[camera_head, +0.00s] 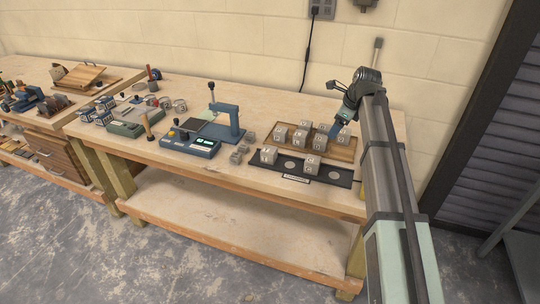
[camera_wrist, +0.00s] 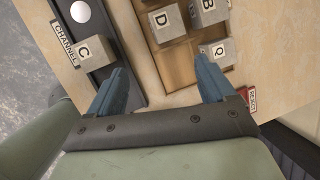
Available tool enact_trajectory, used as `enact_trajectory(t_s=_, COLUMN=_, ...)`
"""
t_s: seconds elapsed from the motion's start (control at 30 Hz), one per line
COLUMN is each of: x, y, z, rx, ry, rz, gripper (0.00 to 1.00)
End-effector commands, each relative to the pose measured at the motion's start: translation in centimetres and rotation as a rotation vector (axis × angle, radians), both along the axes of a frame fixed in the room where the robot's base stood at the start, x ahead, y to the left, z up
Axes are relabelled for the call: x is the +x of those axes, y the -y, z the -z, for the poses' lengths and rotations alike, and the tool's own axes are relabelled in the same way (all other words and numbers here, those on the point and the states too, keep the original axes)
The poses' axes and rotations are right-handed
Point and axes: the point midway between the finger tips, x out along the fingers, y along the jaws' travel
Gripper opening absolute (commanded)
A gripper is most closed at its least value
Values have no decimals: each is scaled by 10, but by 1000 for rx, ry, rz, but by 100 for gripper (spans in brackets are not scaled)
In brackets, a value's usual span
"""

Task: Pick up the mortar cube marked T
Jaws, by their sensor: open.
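Several grey mortar cubes stand in a wooden compartment tray (camera_head: 345,156) at the right of the bench, under my gripper (camera_head: 337,128). In the head view their letters are too small to read surely, so I cannot tell which is T. In the wrist view I read D on one cube (camera_wrist: 166,23), B on another (camera_wrist: 208,10), Q on a third (camera_wrist: 217,52) and C on a fourth (camera_wrist: 92,52). No T is readable there. My gripper (camera_wrist: 160,76) is open and empty, its blue fingers apart over the tray's near part.
A red label (camera_wrist: 248,96) lies beside the tray.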

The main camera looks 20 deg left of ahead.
Motion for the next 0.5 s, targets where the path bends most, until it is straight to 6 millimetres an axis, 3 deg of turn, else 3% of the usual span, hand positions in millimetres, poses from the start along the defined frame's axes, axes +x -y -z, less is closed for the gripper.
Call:
enact_trajectory(t_s=0.03, x=-12, y=-29, z=-4, rx=13, ry=-20, rz=-33, gripper=83)
enact_trajectory(t_s=0.2, x=-51, y=-103, z=-12, rx=49, ry=-91, rz=-111, gripper=83)
enact_trajectory(t_s=0.33, x=-75, y=-139, z=-17, rx=65, ry=-129, rz=-153, gripper=83)
enact_trajectory(t_s=0.5, x=-90, y=-160, z=-20, rx=73, ry=-153, rz=-177, gripper=83)
